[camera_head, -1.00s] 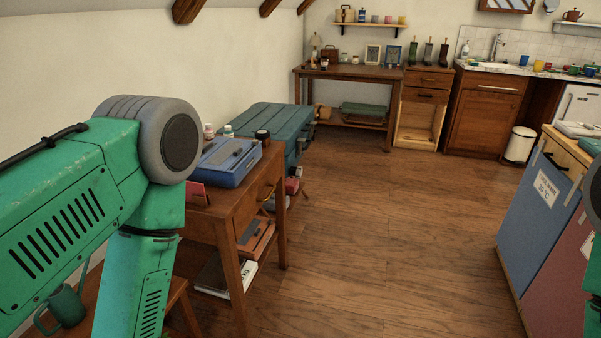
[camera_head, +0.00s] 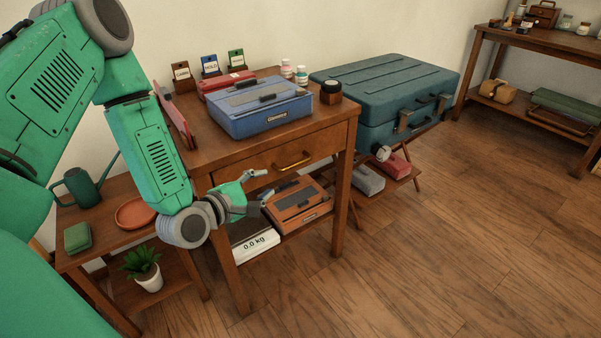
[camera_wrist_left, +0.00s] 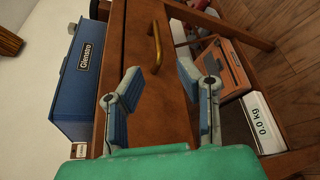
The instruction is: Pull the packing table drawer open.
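The packing table (camera_head: 196,158) is a brown wooden table with a drawer (camera_head: 255,172) in its front, and the drawer looks shut. A brass handle (camera_head: 292,161) sits on the drawer front; it also shows in the left wrist view (camera_wrist_left: 154,47). My left gripper (camera_head: 262,187) is in front of the drawer, left of and a little below the handle. In the left wrist view my left gripper (camera_wrist_left: 168,92) has its fingers spread apart with nothing between them, and the handle lies beyond the fingertips. My right gripper is in neither view.
A blue case (camera_head: 262,112) stands on the table top. An orange case (camera_head: 298,207) and a scale (camera_head: 256,245) sit on the shelf below. A side table (camera_head: 85,217) with a watering can stands at left, a teal trunk (camera_head: 385,90) at right. The front floor is clear.

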